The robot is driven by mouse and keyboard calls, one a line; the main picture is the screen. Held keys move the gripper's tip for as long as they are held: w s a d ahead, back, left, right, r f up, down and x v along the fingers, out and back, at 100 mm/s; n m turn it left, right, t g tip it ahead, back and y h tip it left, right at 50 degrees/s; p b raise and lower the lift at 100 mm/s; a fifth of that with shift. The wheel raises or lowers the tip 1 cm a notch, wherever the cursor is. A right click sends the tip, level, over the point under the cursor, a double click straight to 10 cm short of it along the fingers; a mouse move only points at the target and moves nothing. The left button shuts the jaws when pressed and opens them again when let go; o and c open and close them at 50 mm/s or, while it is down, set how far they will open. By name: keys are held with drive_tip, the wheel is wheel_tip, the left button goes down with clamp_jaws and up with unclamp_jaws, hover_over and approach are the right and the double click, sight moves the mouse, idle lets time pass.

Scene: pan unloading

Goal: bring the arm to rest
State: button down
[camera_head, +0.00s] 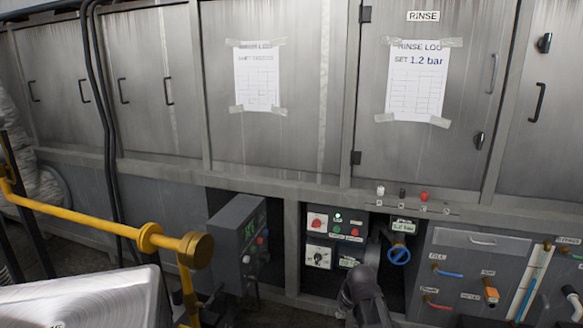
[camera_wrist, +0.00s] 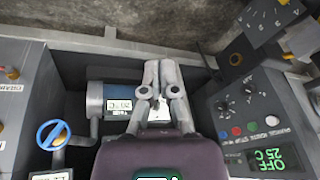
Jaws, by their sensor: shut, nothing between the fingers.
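My gripper (camera_wrist: 160,68) shows in the middle of the wrist view, its two grey fingers together and nothing between them. In the head view the dark end of my arm (camera_head: 363,293) rises at the lower middle, in front of the lower panels. It stands just left of a blue valve wheel (camera_head: 400,254) and right of a small control panel (camera_head: 334,240). In the wrist view the blue valve wheel (camera_wrist: 53,134) is on the left, apart from the fingers. Whether the fingers touch anything behind them cannot be told.
A grey control box (camera_head: 236,245) with a green display stands left of my arm; its display (camera_wrist: 266,158) reads OFF 25 C. A yellow rail (camera_head: 90,222) crosses the lower left. Grey cabinets (camera_head: 270,135) fill the back.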

drive_tip(key=s+d+m+g+h+p, duration=0.1)
drive_tip(key=s+d+g+h+p, duration=0.15)
drive_tip(key=s, duration=1.05)
wheel_tip(320, 180, up, 39)
drive_tip(key=p, duration=3.7)
drive_tip(key=shift+a, duration=0.2)
